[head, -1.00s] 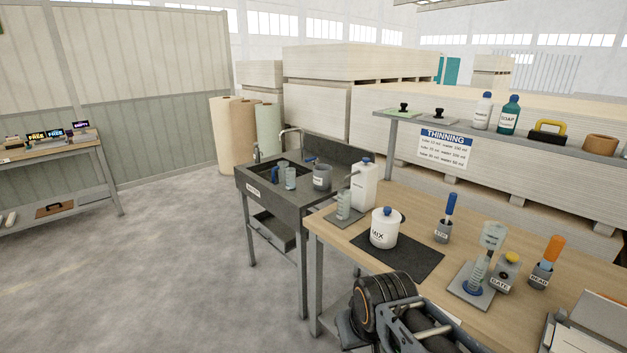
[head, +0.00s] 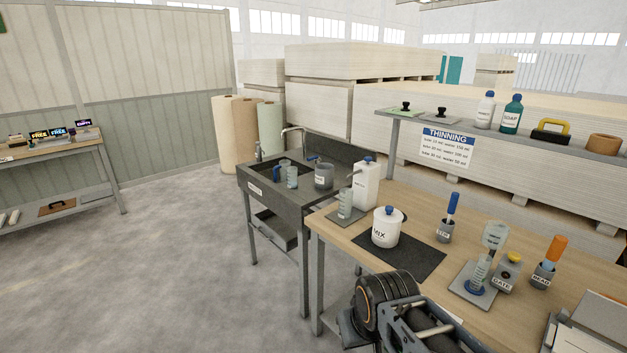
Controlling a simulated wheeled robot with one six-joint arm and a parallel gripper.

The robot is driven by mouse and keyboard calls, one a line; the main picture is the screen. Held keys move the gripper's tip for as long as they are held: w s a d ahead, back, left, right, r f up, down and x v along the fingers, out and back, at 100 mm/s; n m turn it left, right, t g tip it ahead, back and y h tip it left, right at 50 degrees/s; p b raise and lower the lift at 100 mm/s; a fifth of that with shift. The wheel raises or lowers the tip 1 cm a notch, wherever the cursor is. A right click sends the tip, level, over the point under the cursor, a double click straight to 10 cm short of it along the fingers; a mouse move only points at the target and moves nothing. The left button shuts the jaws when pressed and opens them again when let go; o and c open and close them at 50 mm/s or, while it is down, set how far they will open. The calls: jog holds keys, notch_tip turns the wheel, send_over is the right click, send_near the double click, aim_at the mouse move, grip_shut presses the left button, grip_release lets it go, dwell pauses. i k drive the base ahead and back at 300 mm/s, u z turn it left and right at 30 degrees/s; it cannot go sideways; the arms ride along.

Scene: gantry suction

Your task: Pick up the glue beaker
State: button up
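No beaker's label can be read as glue, so I cannot tell for sure which one is the glue beaker. One clear beaker (head: 345,204) stands upright on a small grey plate at the bench's left end, beside a white dispenser bottle (head: 366,186). Another clear beaker (head: 292,176) stands at the sink. A clear vessel (head: 481,270) with a blue base stands on a grey plate below a wider clear cup (head: 494,236), beside the box marked GATE (head: 506,275). Part of my arm shows at the bottom centre; my gripper's fingertips do not show.
A white lidded MIX pot (head: 386,228) stands on a dark mat (head: 420,262). A STIR holder (head: 444,231) and a BEAD holder (head: 543,275) stand on the wooden bench (head: 340,238). A grey pot (head: 323,175) is at the sink (head: 262,184).

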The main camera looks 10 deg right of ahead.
aim_at(292, 171)
jog(key=u, duration=0.5)
jog(key=k, duration=0.6)
jog(key=u, duration=0.75)
jog(key=i, duration=3.75)
jog(key=z, duration=1.25)
jog(key=i, duration=1.2)
jog(key=z, duration=1.5)
jog(key=i, duration=0.5)
jog(key=z, duration=0.25)
